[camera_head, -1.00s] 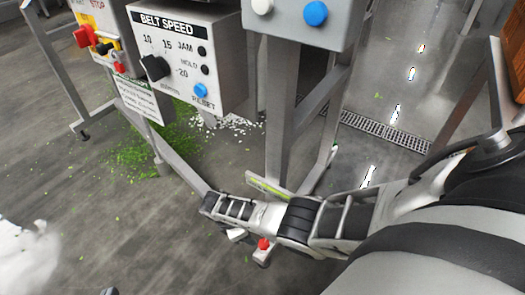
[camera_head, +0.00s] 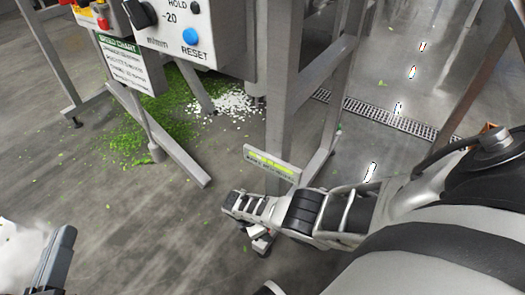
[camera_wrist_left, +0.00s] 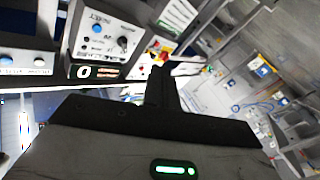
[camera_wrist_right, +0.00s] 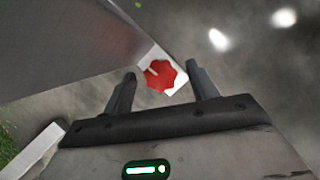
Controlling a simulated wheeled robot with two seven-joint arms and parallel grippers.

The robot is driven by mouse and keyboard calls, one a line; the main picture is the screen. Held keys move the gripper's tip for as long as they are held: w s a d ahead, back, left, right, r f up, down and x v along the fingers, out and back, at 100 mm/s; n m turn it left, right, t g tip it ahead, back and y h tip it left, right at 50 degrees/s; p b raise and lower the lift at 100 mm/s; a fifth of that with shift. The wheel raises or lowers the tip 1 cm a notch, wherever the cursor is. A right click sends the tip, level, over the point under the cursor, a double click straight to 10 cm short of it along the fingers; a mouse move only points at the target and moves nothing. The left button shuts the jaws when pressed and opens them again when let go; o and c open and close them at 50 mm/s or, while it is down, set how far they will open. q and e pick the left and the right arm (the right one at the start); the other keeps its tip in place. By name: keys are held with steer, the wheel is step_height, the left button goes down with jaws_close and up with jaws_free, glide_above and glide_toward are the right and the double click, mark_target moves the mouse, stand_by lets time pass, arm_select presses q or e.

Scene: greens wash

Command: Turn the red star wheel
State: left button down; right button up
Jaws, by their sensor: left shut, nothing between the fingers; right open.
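The red star wheel (camera_wrist_right: 160,76) shows in the right wrist view, with a pale mark on its face, on a light bracket or box beside a grey metal surface. My right gripper (camera_wrist_right: 162,72) is open, and the wheel appears between its two fingertips in the picture. I cannot tell whether they touch it. In the head view the wheel is mostly hidden by my right arm's end. My left gripper (camera_head: 55,262) is at the lower left of the head view, away from the wheel. In the left wrist view its fingers (camera_wrist_left: 160,78) are shut and empty.
A belt speed panel (camera_head: 182,14) with a black knob and blue reset button stands at the upper left, above a speed chart (camera_head: 124,64). Steel legs (camera_head: 288,100) rise near my right arm. Green scraps (camera_head: 150,130) litter the floor. A drain grate (camera_head: 385,118) lies behind.

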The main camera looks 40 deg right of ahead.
steer(key=c, duration=1)
steer(key=m+b, duration=0.1)
steer(key=m, duration=0.1)
steer(key=m+g+b, duration=0.1)
steer(key=m, duration=0.1)
steer(key=shift+w+d+f+g, duration=0.1)
steer(key=shift+g, duration=0.2)
steer(key=shift+m+y, duration=0.3)
arm_select(q)
steer(key=r+m, duration=0.1)
steer(key=r+m+t+h, duration=0.1)
steer(key=w+r+m+t, duration=0.1)
steer(key=r, duration=0.1)
steer(key=shift+w+a+h, duration=0.1)
steer(key=shift+a+h, duration=0.15)
steer(key=shift+h, duration=0.05)
arm_select(e)
steer(key=o, duration=1)
steer(key=shift+c, duration=0.2)
steer(key=shift+o, duration=0.2)
